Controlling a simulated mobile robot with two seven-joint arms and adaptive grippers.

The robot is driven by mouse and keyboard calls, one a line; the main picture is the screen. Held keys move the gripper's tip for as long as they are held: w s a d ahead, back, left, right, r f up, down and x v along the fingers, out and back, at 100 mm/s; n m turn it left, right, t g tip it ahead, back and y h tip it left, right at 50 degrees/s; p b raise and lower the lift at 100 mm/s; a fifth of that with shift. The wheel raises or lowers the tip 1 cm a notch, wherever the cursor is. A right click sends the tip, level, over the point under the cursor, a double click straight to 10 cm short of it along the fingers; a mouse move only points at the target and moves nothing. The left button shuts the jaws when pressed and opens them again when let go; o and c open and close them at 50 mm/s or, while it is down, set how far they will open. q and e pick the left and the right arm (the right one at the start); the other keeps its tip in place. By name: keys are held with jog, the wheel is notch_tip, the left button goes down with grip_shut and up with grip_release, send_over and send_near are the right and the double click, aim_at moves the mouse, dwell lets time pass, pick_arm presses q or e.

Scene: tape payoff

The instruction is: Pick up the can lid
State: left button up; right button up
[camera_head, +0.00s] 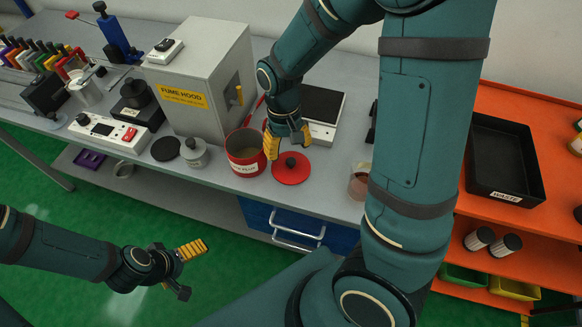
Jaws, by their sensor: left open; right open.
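The can lid (283,176), a red disc with a black knob, lies flat on the grey bench. It is just right of the open red can (245,168), which has a white label. My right gripper (287,145) is open and points down just behind and above the lid's knob, with its yellow-padded fingers apart. I cannot tell whether it touches the lid. My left gripper (190,268) is open and empty, out over the green floor in front of the bench.
The grey fume hood (198,88) stands behind the can. A small jar (194,154) and a black disc (165,148) are left of it. A scale (321,106) is behind the lid, and a reddish cup (359,185) is to the right. A black waste tray (503,193) sits on the orange shelf.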

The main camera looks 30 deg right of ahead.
aim_at(291, 160)
jog(key=shift+s+d+f+b, duration=0.15)
jog(key=shift+f+b, duration=0.15)
jog(key=shift+f, duration=0.6)
jog(key=shift+s+a+f+b, duration=0.1)
jog(key=shift+s+f+b, duration=0.15)
jog(key=shift+f, duration=0.7)
jog(key=shift+s+d+f+b, duration=0.1)
jog(key=shift+f+b, duration=0.25)
jog(key=shift+f, duration=0.55)
grip_shut()
